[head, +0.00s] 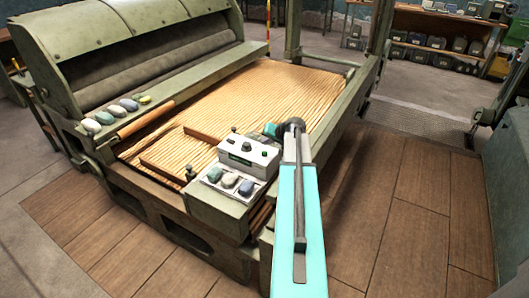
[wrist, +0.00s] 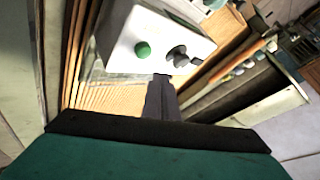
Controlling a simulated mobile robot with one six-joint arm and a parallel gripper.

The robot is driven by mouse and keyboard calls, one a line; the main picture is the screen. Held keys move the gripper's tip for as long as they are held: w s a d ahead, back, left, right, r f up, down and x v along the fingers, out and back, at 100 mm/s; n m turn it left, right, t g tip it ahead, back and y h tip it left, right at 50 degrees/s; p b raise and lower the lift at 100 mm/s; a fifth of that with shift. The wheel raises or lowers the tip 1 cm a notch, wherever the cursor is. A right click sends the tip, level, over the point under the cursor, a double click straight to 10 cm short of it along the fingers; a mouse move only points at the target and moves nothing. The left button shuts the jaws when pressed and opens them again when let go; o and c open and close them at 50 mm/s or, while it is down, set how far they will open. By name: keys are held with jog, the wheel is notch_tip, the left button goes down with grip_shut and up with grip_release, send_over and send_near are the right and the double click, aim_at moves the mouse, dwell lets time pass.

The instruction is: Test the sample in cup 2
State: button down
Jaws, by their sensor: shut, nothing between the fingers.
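A white tester box (head: 248,155) stands on the machine's corner ledge, with a small green panel on its front and knobs on top. In the wrist view the box (wrist: 140,35) shows a green button (wrist: 142,49) and a black knob (wrist: 178,57). I see no readable number and cannot tell which is cup 2. My gripper (wrist: 162,80) is shut and empty, its tips close to the box between button and knob; I cannot tell whether they touch.
A machine bed (head: 300,90) with a ridged tan surface lies behind the box. Several stone-like pieces (head: 122,105) line the left ledge beside a wooden rod (head: 146,119). The wooden floor (head: 400,200) at right is clear.

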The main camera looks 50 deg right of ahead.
jog(key=shift+r+p, duration=0.4)
jog(key=shift+r, duration=0.85)
